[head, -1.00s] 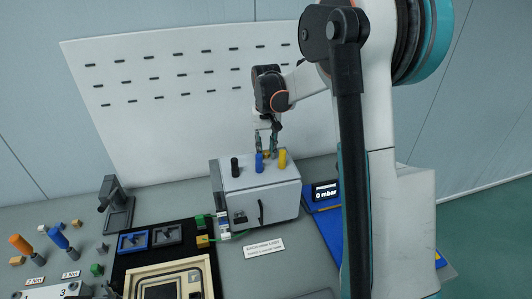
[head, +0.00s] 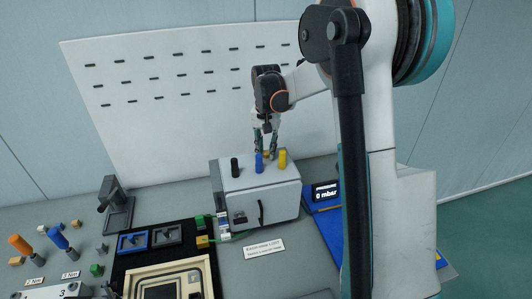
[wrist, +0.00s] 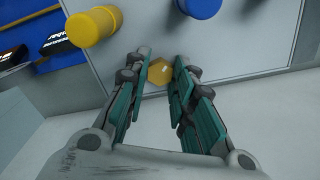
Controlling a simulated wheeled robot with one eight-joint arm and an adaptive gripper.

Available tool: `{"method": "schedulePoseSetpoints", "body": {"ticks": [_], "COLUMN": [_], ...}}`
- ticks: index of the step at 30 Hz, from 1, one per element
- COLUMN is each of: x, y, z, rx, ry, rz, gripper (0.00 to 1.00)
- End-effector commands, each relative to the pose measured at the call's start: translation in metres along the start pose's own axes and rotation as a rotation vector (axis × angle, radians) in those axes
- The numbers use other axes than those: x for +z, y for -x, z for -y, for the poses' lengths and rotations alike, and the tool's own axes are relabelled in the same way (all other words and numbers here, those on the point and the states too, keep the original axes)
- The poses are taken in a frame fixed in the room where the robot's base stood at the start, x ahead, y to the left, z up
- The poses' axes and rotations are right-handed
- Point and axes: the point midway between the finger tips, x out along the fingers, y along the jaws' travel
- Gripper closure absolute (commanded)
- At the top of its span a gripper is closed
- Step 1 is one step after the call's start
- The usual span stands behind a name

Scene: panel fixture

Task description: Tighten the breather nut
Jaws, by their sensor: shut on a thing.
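The breather nut (wrist: 160,72) is a small brass-yellow hexagon on the top of the grey box (head: 256,190), near its back edge. In the wrist view it sits between the two fingertips of my gripper (wrist: 162,62). In the head view my gripper (head: 266,148) points down at the back of the box top, its fingers closed around the nut and hiding most of it. The nut stays at the box surface. The fingers' exact contact with its sides is hard to make out.
Black (head: 235,167), blue (head: 259,162) and yellow (head: 282,160) posts stand on the box top close to my fingers. A display reading 0 mbar (head: 325,192) stands right of the box. A white slotted panel (head: 180,90) rises behind. Trays and tools lie at left.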

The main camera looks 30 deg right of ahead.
Motion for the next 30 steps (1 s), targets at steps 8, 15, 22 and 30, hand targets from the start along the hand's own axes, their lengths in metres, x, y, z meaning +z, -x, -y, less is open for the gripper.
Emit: {"method": "schedulePoseSetpoints", "body": {"ticks": [8, 15, 22, 30], "x": [0.0005, 0.0006, 0.0006, 0.0006], "y": [-0.0006, -0.0005, -0.0006, -0.0006], "z": [-0.0001, -0.0001, -0.0001, -0.0001], "rx": [0.0, 0.0, 0.0, 0.001], "ry": [-0.247, -0.28, -0.363, -0.574], "rz": [0.001, 0.001, 0.001, 0.001], "gripper": [1.0, 1.0, 1.0, 1.0]}}
